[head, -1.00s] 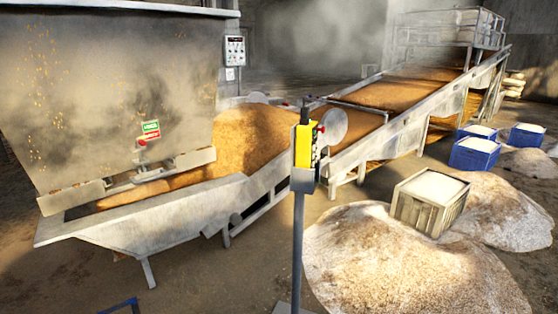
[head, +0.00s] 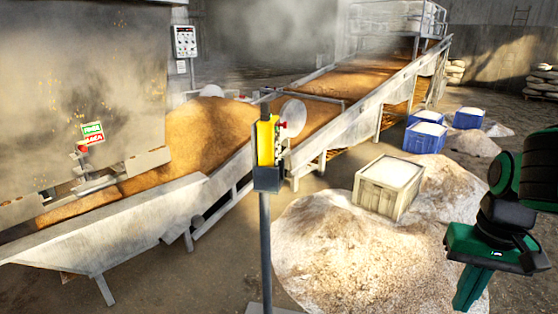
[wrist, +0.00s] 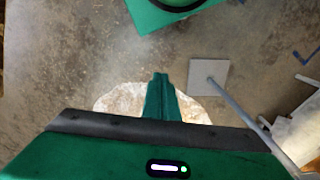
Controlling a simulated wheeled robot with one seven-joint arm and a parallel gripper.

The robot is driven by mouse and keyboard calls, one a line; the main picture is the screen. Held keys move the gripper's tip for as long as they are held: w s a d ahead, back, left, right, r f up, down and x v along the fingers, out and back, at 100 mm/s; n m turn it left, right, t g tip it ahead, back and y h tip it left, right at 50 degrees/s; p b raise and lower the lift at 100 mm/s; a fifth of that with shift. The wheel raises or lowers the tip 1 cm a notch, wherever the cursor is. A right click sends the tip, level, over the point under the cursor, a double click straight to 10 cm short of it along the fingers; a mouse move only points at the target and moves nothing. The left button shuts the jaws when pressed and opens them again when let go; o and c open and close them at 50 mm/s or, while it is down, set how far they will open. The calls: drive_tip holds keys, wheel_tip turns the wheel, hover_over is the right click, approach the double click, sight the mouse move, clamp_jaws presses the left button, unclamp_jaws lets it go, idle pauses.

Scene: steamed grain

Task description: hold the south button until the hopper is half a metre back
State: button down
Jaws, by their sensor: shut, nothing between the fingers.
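A yellow control box (head: 265,142) stands upright in a grey holder on a thin post (head: 265,240). A red button (head: 281,125) shows on its right side; I cannot read any button as south. The large grey metal hopper (head: 60,100) is at the left, above the grain on the conveyor. My green gripper (head: 470,288) hangs at the lower right of the head view, well right of the post and apart from it. In the wrist view, its fingers (wrist: 160,77) are together and empty. The post's square base plate (wrist: 209,77) lies to their right.
Pale grain heaps (head: 350,250) lie between the post and my arm. A beige crate (head: 388,187) sits on them, with blue crates (head: 425,137) behind. The conveyor (head: 330,120) rises to the back right. Bare floor shows right of the post's base in the wrist view.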

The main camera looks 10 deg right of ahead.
drive_tip(key=w+a+r+t+y, duration=0.2)
drive_tip(key=w+a+t, duration=0.2)
drive_tip(key=w, duration=1.1)
drive_tip(key=w+a+r+t+y, duration=0.1)
drive_tip(key=w+a+r+t, duration=0.2)
drive_tip(key=w, duration=1.2)
drive_tip(key=w+a+r+m+t+y, duration=0.1)
drive_tip(key=w+a+t, duration=0.5)
drive_tip(key=w, duration=1)
drive_tip(key=shift+r+t+y, duration=0.6)
drive_tip(key=shift+r+y, duration=0.05)
drive_tip(key=shift+y, duration=0.15)
drive_tip(key=shift+w, duration=0.1)
drive_tip(key=w+a, duration=0.3)
drive_tip(key=a, duration=0.5)
drive_tip(key=shift+w, duration=0.25)
drive_tip(key=shift+a, duration=0.15)
